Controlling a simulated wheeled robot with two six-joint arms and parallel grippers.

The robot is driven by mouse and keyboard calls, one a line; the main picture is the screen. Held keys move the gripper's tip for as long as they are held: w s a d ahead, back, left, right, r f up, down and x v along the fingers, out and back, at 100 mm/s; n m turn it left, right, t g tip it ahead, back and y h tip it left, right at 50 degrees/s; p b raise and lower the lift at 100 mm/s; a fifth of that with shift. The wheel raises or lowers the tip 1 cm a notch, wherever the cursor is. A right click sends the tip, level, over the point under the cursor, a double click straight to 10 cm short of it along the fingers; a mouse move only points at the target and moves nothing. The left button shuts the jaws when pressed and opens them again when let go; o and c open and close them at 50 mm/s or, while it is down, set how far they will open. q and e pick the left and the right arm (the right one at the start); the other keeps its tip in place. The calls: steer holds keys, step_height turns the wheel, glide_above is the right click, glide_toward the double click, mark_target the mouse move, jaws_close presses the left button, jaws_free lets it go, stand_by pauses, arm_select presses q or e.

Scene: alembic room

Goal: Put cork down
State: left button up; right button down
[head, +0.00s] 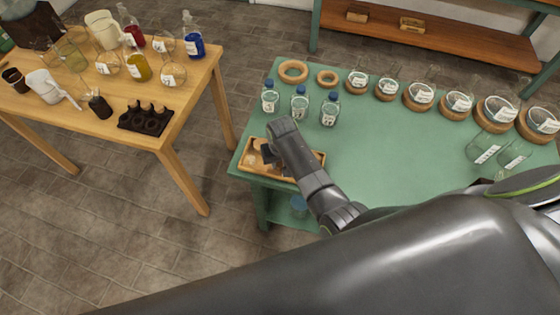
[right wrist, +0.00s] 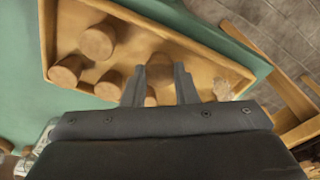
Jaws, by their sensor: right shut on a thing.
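A wooden tray (head: 264,174) sits at the near left corner of the green table, and it also shows in the right wrist view (right wrist: 135,42). Several brown corks lie in it, among them one cork (right wrist: 97,42) and another cork (right wrist: 67,71). My right gripper (right wrist: 160,80) is over the tray, shut on a cork (right wrist: 160,68) between its fingertips. In the head view my right gripper (head: 268,152) points down into the tray, and its own wrist hides the held cork. I cannot tell whether the held cork touches the tray floor. My left gripper is not in view.
Three blue-capped bottles (head: 300,105) stand just behind the tray on the green table (head: 375,145). Flasks on cork rings line its back edge, with empty rings (head: 293,71) at left. Glassware (head: 485,150) stands at right. The table's middle is clear. A wooden table (head: 190,90) stands left.

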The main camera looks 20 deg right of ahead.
steer(key=shift+f, duration=0.35)
steer(key=c, duration=1.2)
jaws_free()
steer(key=shift+f, duration=0.15)
steer(key=shift+o, duration=0.2)
steer(key=shift+r, duration=0.2)
step_height(320, 180, up, 12)
steer(key=s, duration=0.1)
steer(key=shift+s, duration=0.2)
steer(key=shift+f, duration=0.1)
